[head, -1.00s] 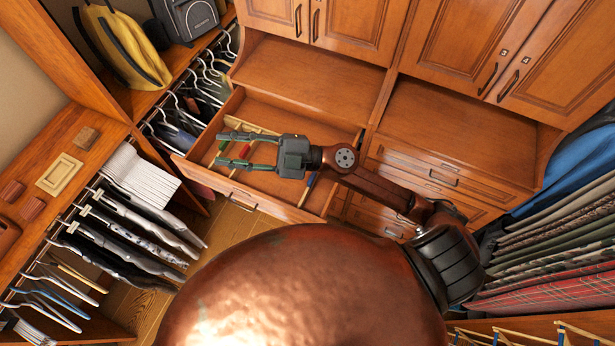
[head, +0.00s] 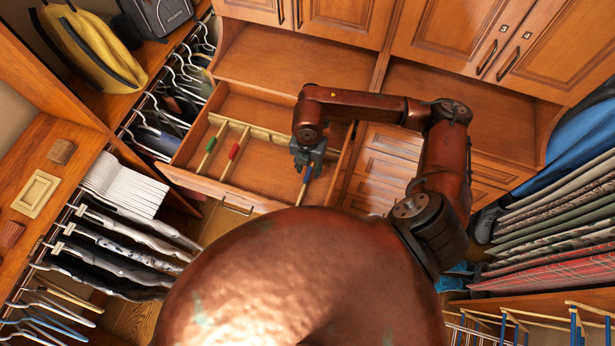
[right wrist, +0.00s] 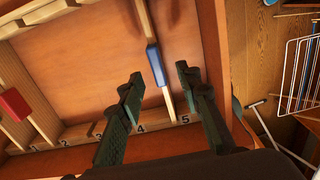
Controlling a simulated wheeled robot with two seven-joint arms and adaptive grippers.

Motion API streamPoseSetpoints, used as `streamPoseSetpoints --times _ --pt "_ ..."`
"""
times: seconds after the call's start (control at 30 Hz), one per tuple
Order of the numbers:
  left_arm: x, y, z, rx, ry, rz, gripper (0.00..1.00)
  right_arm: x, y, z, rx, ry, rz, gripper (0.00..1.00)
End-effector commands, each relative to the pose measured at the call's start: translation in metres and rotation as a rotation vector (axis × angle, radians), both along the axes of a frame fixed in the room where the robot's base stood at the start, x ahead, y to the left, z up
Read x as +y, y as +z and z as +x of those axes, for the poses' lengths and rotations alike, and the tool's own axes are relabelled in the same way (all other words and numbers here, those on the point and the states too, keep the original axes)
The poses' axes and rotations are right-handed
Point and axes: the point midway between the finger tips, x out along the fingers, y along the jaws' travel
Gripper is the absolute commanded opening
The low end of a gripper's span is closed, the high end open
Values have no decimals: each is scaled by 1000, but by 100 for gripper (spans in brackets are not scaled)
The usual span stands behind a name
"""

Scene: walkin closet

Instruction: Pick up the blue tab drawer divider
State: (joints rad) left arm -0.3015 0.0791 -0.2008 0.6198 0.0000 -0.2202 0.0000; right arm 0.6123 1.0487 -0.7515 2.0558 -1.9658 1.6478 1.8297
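The blue tab drawer divider is a thin pale wooden strip with a blue tab (head: 308,173). It stands in the right part of the open drawer (head: 265,108). In the right wrist view its blue tab (right wrist: 156,66) shows between my fingertips, and its near end meets the numbered front rail between 4 and 5. My right gripper (head: 307,154) points down over the drawer at this divider. Its two fingers (right wrist: 160,78) are apart, one on each side of the strip, with no visible grip on it. My left gripper is not in view.
Dividers with a green tab (head: 211,145) and a red tab (head: 233,152) stand in the drawer's left part. The red tab also shows in the right wrist view (right wrist: 13,105). Hanging clothes line both sides. A wire rack (right wrist: 300,75) stands outside the drawer.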

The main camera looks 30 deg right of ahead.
Motion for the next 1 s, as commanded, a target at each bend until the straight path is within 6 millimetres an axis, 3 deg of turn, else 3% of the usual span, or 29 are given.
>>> streamPoseSetpoints --times 0.33,0.63,1.0 --pt "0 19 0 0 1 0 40 -2 -44 4 2 1 2 32" --pt "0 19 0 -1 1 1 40 -2 -50 5 0 2 3 32" --pt "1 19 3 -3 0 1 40 -2 -50 5 0 2 3 6"
